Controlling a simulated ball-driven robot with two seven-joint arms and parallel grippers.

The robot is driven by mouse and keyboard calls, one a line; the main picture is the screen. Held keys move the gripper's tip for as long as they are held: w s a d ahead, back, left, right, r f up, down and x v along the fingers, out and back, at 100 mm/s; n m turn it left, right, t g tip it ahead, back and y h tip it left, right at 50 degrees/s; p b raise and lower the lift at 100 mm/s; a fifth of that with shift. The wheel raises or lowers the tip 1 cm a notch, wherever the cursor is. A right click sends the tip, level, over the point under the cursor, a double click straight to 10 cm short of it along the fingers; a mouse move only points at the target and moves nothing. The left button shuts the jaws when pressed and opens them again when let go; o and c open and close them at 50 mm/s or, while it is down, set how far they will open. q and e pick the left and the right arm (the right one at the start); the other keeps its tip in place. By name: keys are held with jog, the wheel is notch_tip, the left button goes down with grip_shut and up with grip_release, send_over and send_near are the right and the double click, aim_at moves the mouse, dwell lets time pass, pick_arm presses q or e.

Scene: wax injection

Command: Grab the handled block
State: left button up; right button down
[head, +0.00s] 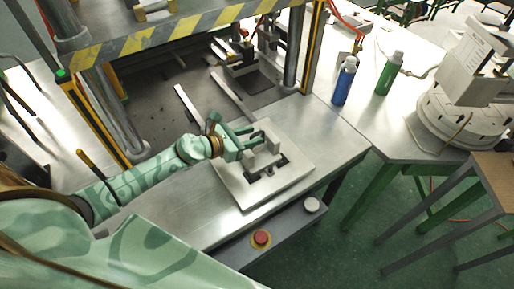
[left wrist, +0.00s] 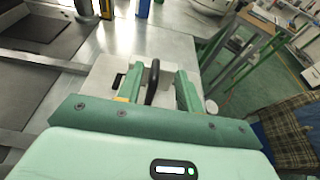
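The handled block (head: 246,190) is a light grey square plate with dark slots in its top. It lies flat on the metal table in front of the press. Its dark upright handle (left wrist: 153,82) shows in the left wrist view. My left gripper (head: 255,133) is over the block's back-left part, with its green fingers parted. In the left wrist view the fingers (left wrist: 158,75) stand on either side of the handle, with gaps visible. In the head view the gripper hides part of the block and the handle is hard to make out. My right gripper is not in view.
The press with its yellow-black striped beam (head: 160,38) and posts stands behind the block. A blue bottle (head: 344,84) and a green bottle (head: 388,75) stand on the table at right. A red button (head: 261,238) is on the front edge.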

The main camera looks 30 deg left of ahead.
aim_at(262, 132)
pick_arm(q)
jog(key=x, duration=0.5)
jog(key=shift+w+a+b, duration=0.25)
jog(key=shift+b, duration=0.05)
jog(key=shift+s, duration=0.15)
jog(key=shift+c, duration=0.3)
grip_shut()
dwell(0.5)
jog(key=shift+r, duration=0.1)
